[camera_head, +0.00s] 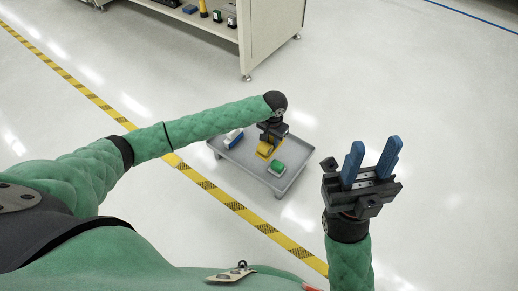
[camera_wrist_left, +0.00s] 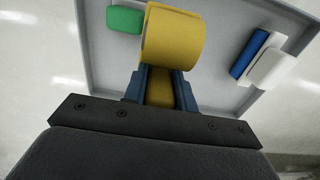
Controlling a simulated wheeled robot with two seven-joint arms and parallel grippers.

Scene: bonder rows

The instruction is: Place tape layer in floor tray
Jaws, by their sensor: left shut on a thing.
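The floor tray (camera_head: 221,149) is a shallow grey tray on the floor in the middle of the head view. It fills much of the left wrist view (camera_wrist_left: 218,88). My left gripper (camera_wrist_left: 160,88) points down over the tray and is shut on the tape layer. I cannot tell whether the tape layer touches the tray bottom. My right gripper (camera_head: 372,158) is raised at the right, with its blue fingers apart and empty.
A shelf unit (camera_head: 247,50) stands at the back. Yellow-black floor tape (camera_head: 235,206) runs in front of the tray. The floor to the right is clear.

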